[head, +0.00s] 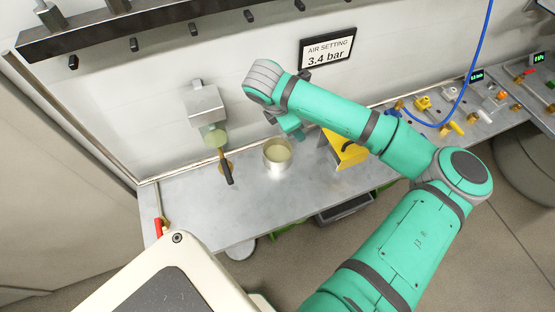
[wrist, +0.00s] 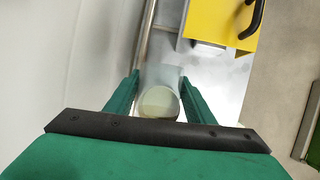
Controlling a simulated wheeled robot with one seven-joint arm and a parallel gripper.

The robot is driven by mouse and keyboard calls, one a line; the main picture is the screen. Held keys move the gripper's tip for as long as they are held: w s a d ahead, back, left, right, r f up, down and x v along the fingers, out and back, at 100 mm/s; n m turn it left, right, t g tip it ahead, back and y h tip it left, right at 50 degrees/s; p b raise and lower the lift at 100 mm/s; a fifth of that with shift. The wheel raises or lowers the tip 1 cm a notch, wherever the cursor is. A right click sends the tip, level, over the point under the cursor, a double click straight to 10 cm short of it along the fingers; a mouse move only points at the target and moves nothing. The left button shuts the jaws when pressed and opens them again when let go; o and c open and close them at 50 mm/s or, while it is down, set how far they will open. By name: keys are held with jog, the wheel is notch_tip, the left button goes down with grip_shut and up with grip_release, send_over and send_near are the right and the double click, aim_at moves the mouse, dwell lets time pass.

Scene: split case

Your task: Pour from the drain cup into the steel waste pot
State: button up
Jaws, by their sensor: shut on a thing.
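My gripper (wrist: 158,88) is shut on the clear drain cup (wrist: 161,76), which shows between its two green fingers in the wrist view. Pale yellow-green liquid shows in the cup. In the head view my gripper (head: 291,126) is at the back of the bench, mostly hidden by my arm, and the cup is hard to make out. The steel waste pot (head: 279,168) stands upright on the bench, just in front of and below my gripper. Its inside looks pale yellow. I cannot tell the cup's exact tilt.
A grey wall unit (head: 205,104) with a greenish bowl (head: 214,138) and a black-handled valve (head: 227,172) is left of the pot. A yellow bracket-like thing (head: 350,154) stands right of it. The bench front (head: 225,220) is clear. Small fittings (head: 455,118) lie far right.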

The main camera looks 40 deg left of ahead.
jog(key=shift+s+a, duration=0.2)
dwell(0.6)
jog(key=shift+d+r+t, duration=0.1)
jog(key=shift+t, duration=0.3)
jog(key=shift+s, duration=0.1)
jog(key=shift+r+t, duration=0.1)
jog(key=shift+t, duration=0.2)
dwell(0.5)
jog(key=shift+s, duration=0.1)
jog(key=shift+r+t+h, duration=0.1)
jog(key=shift+t+h, duration=0.2)
dwell(0.6)
jog(key=shift+s+r+t, duration=0.1)
jog(key=shift+s+t, duration=0.1)
jog(key=shift+t, duration=0.3)
dwell(1.0)
